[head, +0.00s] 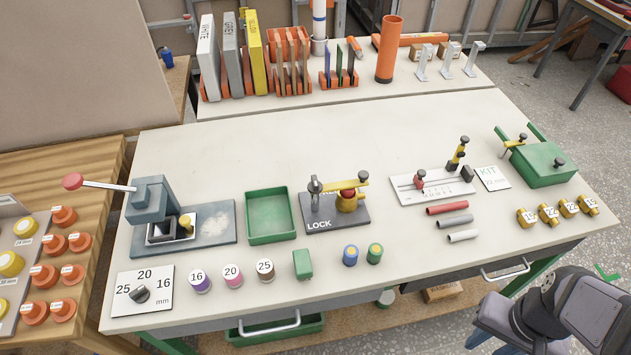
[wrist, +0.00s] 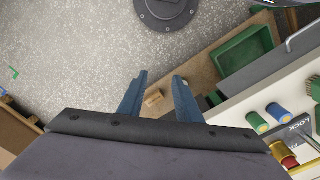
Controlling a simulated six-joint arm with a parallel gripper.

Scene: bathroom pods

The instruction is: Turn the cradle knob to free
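The cradle is a dark plate (head: 325,222) on the white bench, with the word LOCK at its front left. A yellow clamp arm and body (head: 350,203) with a red part (head: 347,193) stand on it. A grey upright piece (head: 315,187) stands at its left and partly covers a second label; I cannot tell surely which piece is the knob. The plate's edge shows at the right of the wrist view (wrist: 300,132). My gripper (wrist: 158,82), with blue fingers, is open and empty, over the floor off the bench's front right, well apart from the cradle.
A green tray (head: 270,237) lies left of the cradle and a slotted white gauge (head: 430,188) right of it. A green block (head: 302,264) and blue and green cylinders (head: 350,255) stand in front. Drawer handles (head: 505,270) jut from the bench front.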

